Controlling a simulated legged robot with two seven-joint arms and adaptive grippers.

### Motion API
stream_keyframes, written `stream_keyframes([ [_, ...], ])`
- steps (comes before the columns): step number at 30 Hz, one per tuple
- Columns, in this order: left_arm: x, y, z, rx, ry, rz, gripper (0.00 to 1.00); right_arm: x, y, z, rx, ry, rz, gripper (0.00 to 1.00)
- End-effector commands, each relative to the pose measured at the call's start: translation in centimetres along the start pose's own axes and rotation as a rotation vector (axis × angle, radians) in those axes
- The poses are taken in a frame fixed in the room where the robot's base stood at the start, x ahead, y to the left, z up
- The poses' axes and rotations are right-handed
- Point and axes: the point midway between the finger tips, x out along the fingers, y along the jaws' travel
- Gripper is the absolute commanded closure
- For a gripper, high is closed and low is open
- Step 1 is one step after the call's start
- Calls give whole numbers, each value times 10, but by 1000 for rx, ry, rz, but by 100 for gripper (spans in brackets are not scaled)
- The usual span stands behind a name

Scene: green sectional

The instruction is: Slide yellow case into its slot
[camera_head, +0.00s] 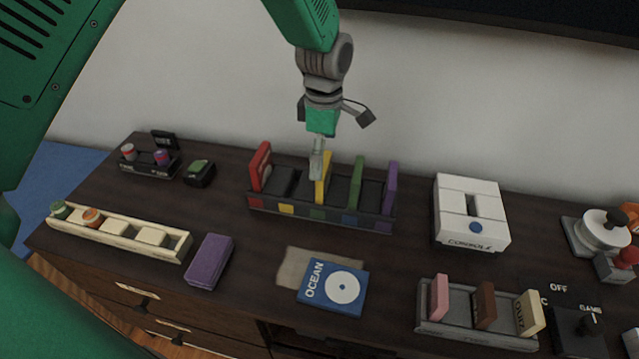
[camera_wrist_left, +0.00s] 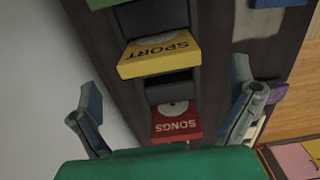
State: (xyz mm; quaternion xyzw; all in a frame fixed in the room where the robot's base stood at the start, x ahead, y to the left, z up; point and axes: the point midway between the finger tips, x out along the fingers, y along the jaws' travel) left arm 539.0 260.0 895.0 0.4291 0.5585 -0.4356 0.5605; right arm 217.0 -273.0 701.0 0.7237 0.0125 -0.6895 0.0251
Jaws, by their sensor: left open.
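In the left wrist view the yellow case (camera_wrist_left: 160,56) reads SPORT, and the red case (camera_wrist_left: 177,122) reads SONGS. My left gripper (camera_head: 318,158) is over the rack at the yellow case; it shows in its wrist view (camera_wrist_left: 165,95) with the fingers spread and nothing held. Whether a finger touches the case cannot be told. My right gripper is not in view.
A green case (camera_head: 357,182) and a purple case (camera_head: 390,188) stand in the rack's right part. A blue OCEAN case (camera_head: 320,299) lies in front. A purple block (camera_head: 209,261), a cream tray (camera_head: 150,248), a white box (camera_head: 470,205) and a grey rack (camera_head: 460,336) surround it.

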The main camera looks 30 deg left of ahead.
Motion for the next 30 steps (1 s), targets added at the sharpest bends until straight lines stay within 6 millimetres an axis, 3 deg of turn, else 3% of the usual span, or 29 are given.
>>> stream_keyframes([
  [5, 12, 0, 1, 1, 0, 2, 0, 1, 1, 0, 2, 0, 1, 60],
  [15, 59, 6, -15, 0, -8, -2, 0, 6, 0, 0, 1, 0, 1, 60],
  [24, 61, 4, -8, 2, -1, 3, 0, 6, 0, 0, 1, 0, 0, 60],
  [28, 60, 4, -6, 2, 1, 3, 44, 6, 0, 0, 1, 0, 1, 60],
  [30, 60, 4, -6, 2, -1, 3, 45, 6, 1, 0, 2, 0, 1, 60],
])
